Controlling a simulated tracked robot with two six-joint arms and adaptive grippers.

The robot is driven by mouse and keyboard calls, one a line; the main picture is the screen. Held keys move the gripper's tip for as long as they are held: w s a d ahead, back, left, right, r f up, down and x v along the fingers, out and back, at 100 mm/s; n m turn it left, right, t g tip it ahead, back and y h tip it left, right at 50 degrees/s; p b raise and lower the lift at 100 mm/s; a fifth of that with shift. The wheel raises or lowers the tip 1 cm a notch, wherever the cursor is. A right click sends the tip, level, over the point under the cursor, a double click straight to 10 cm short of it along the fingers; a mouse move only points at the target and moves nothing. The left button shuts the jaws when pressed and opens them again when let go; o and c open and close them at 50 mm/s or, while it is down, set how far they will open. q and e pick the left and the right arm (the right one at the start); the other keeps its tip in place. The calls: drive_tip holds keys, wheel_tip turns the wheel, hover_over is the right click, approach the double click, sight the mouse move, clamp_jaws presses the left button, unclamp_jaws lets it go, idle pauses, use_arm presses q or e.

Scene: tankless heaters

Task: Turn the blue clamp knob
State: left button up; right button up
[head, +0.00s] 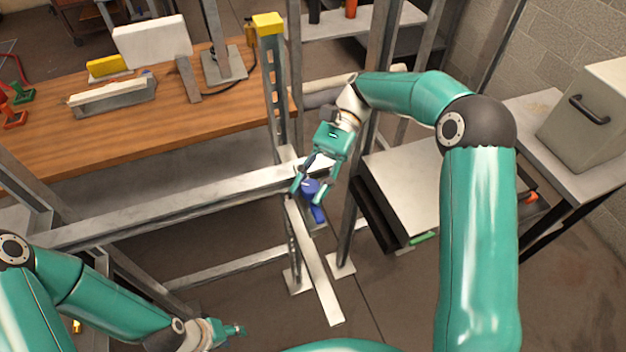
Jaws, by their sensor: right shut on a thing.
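The blue clamp knob (310,187) sits at the metal frame in the middle of the head view, with a blue part (319,214) extending below it. My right gripper (310,196) reaches down from above, with its fingers on both sides of the knob, shut on it. The fingers partly cover the knob. My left gripper (236,330) is low at the bottom left, far from the knob; it is small in view, and I cannot tell whether its fingers are open.
A flat metal bar (318,270) slants down from beneath the knob. A horizontal steel beam (170,205) runs left from it. A wooden workbench (130,130) stands behind at left. A grey cabinet (410,185) stands to the right. Open floor lies below the frame.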

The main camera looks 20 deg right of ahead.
drive_tip(key=shift+r+n+g+h, duration=0.1)
drive_tip(key=shift+n+g+h, duration=0.7)
drive_tip(key=shift+n+h, duration=0.25)
drive_tip(key=o, duration=1.2)
